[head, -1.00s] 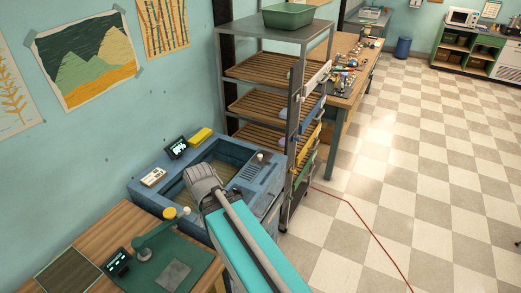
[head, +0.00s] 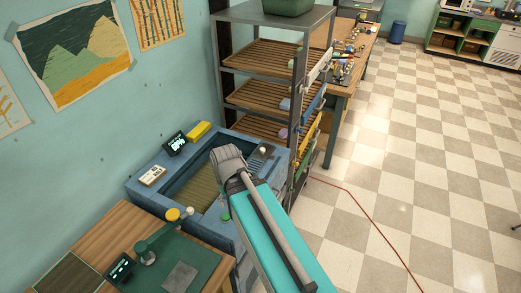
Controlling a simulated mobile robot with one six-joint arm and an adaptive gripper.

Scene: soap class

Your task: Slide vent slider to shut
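The vent slider seems to be part of the blue basin unit (head: 150,196). A small pale knob (head: 264,150) stands on a dark slot at its right rear, and I take this for the slider's handle. My gripper (head: 230,162) is at the end of my grey and teal arm, over the right part of the basin, left of and nearer than the knob. A gap shows between them in the picture. My wrist and arm hide the fingers and most of the panel below, so I cannot tell whether the gripper is open or touching anything.
A metal rack (head: 285,20) with slatted wooden shelves stands close behind the basin. A yellow block (head: 198,131), a small display (head: 174,143) and a white device (head: 152,176) sit on the basin's rim. A green press (head: 150,250) stands at the front left. Checkered floor is open at the right.

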